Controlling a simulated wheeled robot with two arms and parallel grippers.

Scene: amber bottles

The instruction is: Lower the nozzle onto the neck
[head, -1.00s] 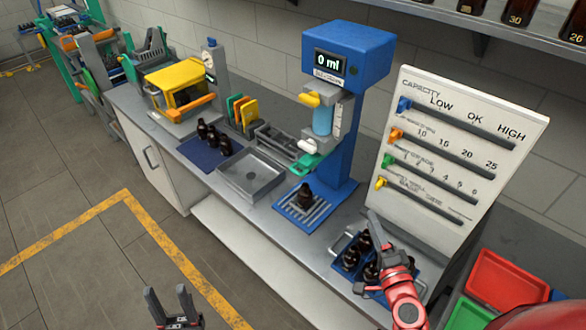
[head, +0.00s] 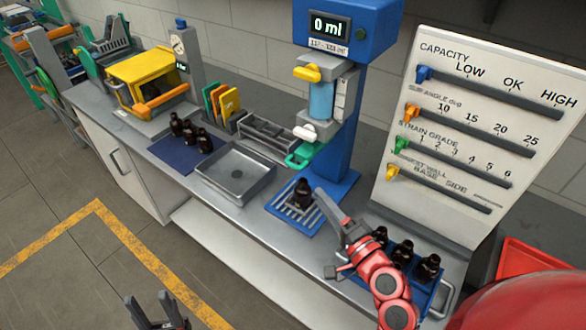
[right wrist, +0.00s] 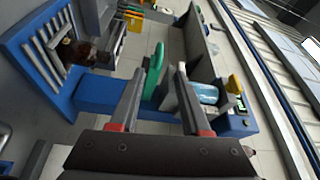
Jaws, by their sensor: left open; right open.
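The blue filling machine (head: 358,110) reads 0 ml. It has a yellow lever (head: 308,73), a clear blue cylinder (head: 321,100) and a green handle (head: 303,155). The white nozzle part (head: 308,132) is above and apart from the amber bottle. That bottle (head: 303,195) stands upright on the slatted blue base; it also shows in the right wrist view (right wrist: 80,50). My right gripper (head: 334,222) is open and empty beside the bottle; in the right wrist view its fingers (right wrist: 160,72) point toward the green handle (right wrist: 154,70). My left gripper (head: 160,308) is open and empty, low in front.
A blue crate (head: 425,300) with several amber bottles sits right of the machine, close to my right arm. The capacity board (head: 470,140) stands at right.

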